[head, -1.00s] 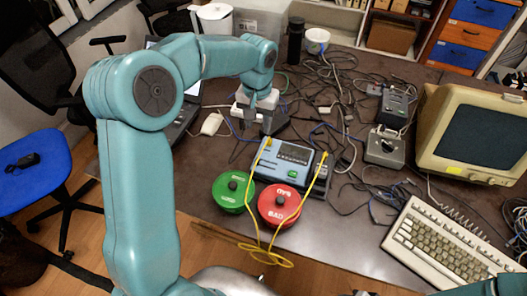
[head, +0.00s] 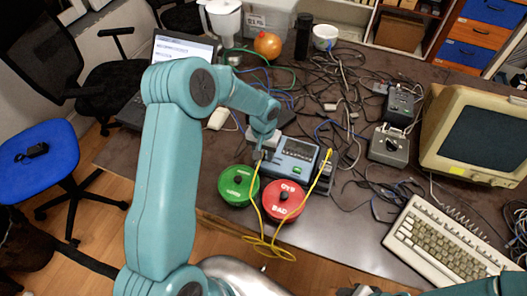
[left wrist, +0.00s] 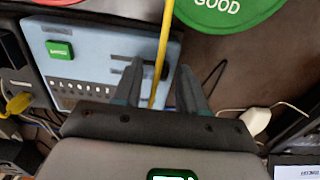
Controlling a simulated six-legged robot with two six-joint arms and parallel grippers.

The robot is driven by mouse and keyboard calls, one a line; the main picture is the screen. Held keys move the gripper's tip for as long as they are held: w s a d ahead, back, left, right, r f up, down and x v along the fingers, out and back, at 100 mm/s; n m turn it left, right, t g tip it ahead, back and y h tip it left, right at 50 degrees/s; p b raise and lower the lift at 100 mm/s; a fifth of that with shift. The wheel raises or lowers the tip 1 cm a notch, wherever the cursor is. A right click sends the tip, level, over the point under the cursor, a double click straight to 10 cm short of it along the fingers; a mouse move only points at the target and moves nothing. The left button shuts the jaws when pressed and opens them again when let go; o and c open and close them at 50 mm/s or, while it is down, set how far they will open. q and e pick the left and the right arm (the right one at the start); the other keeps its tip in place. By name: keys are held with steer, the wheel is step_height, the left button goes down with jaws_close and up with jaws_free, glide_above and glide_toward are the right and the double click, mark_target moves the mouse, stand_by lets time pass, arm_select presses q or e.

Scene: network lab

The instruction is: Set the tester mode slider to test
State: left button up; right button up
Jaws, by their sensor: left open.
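The tester (head: 299,150) is a blue-grey box with a dark display and a green patch, lying on the dark table. In the left wrist view the tester (left wrist: 90,62) shows a green label, a row of dark marks and dark slots near my fingers. I cannot tell which slot is the mode slider. My left gripper (head: 259,153) is at the tester's left edge, open, pointing down. In the left wrist view its two fingers (left wrist: 158,78) stand apart, with a yellow cable (left wrist: 161,50) passing between them in the picture. Whether they touch the tester is unclear.
A green GOOD lid (head: 237,186) and a red BAD lid (head: 283,201) are in front of the tester. The yellow cable (head: 265,240) loops over the table edge. Tangled black cables, a grey switch box (head: 388,146), a monitor (head: 475,135) and a keyboard (head: 445,245) lie to the right.

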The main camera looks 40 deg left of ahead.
arm_select(q)
steer(key=shift+s+a, duration=0.1)
steer(key=shift+s, duration=0.15)
steer(key=shift+w, duration=0.15)
steer(key=shift+c, duration=1.3)
steer(key=shift+w+f, duration=0.1)
steer(key=c, duration=0.5)
jaws_close()
